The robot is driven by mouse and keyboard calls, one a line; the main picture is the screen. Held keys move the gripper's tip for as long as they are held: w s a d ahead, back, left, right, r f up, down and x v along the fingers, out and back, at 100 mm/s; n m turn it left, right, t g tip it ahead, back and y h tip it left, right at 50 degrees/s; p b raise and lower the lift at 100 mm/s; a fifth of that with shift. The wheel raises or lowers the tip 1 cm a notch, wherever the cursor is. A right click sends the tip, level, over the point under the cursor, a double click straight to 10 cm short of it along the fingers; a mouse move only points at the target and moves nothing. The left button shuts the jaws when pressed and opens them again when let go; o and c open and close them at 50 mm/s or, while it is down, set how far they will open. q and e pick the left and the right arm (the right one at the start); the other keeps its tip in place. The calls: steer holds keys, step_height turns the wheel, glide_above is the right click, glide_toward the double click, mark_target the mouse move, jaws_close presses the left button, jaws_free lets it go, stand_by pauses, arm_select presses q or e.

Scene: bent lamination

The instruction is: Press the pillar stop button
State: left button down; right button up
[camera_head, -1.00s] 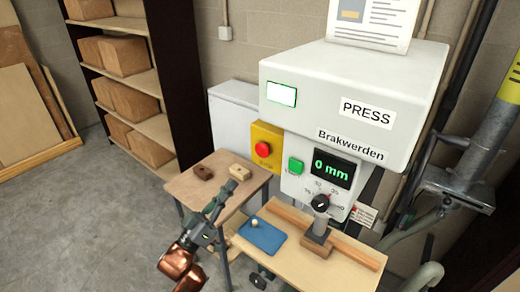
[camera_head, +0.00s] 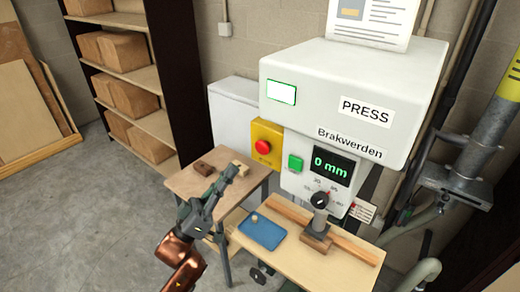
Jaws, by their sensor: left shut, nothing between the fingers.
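A red mushroom-shaped button (camera_head: 263,147) sits on a yellow box (camera_head: 274,131) at the left side of the press. No label that names it as the pillar stop is readable. My left gripper (camera_head: 235,171) is shut and empty. In the picture its tips lie below and left of the red button, with a gap between them. They overlap the edge of a pale block (camera_head: 243,168) on the small wooden table (camera_head: 187,180); I cannot tell whether they touch it. My right gripper is not in view.
The press (camera_head: 353,90) carries a green button (camera_head: 295,163), a "0 mm" display (camera_head: 331,166) and a black dial (camera_head: 320,199). A blue tray (camera_head: 262,233) lies on the front table (camera_head: 300,265). A brown block (camera_head: 204,168) is near my gripper. Grey floor is clear at left.

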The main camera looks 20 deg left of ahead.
mark_target(263, 147)
arm_select(q)
steer(key=w+d, duration=0.2)
steer(key=w, duration=0.6)
stand_by(1.1)
stand_by(0.3)
steer(key=shift+w+d, duration=0.15)
steer(key=shift+w, duration=0.25)
steer(key=shift+w, duration=0.15)
stand_by(0.4)
